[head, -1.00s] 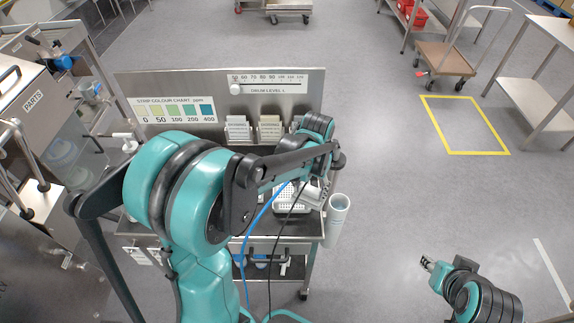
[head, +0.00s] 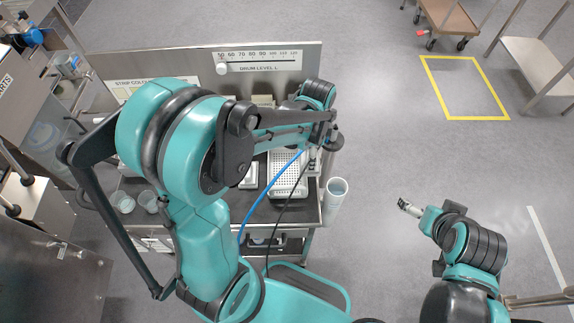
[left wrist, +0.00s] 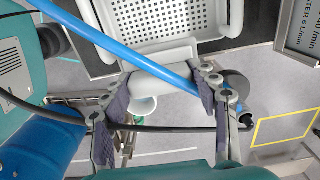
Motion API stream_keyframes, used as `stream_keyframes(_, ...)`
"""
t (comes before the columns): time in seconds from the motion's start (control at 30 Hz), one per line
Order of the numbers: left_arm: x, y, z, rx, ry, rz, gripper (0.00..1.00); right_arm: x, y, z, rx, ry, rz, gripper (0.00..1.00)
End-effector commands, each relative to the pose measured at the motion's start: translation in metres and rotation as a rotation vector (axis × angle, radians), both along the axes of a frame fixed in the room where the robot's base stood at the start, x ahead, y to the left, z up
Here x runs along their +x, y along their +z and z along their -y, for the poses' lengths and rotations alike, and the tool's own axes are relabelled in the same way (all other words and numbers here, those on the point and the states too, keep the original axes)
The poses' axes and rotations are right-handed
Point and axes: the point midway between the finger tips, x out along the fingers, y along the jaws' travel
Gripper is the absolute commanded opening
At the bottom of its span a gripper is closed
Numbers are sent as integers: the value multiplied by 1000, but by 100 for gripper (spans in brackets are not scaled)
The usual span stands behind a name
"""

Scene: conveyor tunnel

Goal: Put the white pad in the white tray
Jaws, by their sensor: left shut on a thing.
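The white tray (head: 288,188), with a perforated floor, lies on the cart top in the head view. It also shows at the top of the left wrist view (left wrist: 162,47). My left gripper (left wrist: 165,98) is shut on a smooth white rounded piece, apparently the white pad (left wrist: 158,78), just beside the tray's near edge. I cannot tell whether the pad touches the tray. In the head view my left arm and its cables hide most of the gripper and the pad. My right gripper (head: 408,207) is over open floor, away from the cart; its fingers are too small to read.
A white cylindrical holder (head: 337,188) hangs at the cart's right side. Clear cups (head: 135,202) stand at the cart's left. The upright drum-level panel (head: 262,58) closes off the back. A blue cable (left wrist: 115,45) crosses before the left gripper.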

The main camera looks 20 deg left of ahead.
Motion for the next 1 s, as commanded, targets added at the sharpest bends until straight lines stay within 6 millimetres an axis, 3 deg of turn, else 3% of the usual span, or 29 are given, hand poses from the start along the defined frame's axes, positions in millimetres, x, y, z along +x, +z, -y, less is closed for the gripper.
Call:
stream_keyframes(0.1,-6,-21,-30,0,8,0,19,0,-11,0,0,0,0,95)
stream_keyframes(0.33,-13,-41,-65,0,5,0,19,0,-18,0,0,0,0,95)
stream_keyframes(0.47,-14,-45,-69,0,2,0,19,0,-20,0,0,0,0,95)
stream_keyframes(0.73,-14,-82,-69,0,2,0,19,0,-35,0,0,0,0,95)
stream_keyframes(1.0,-14,-83,-69,0,3,0,19,0,-34,0,0,0,0,95)
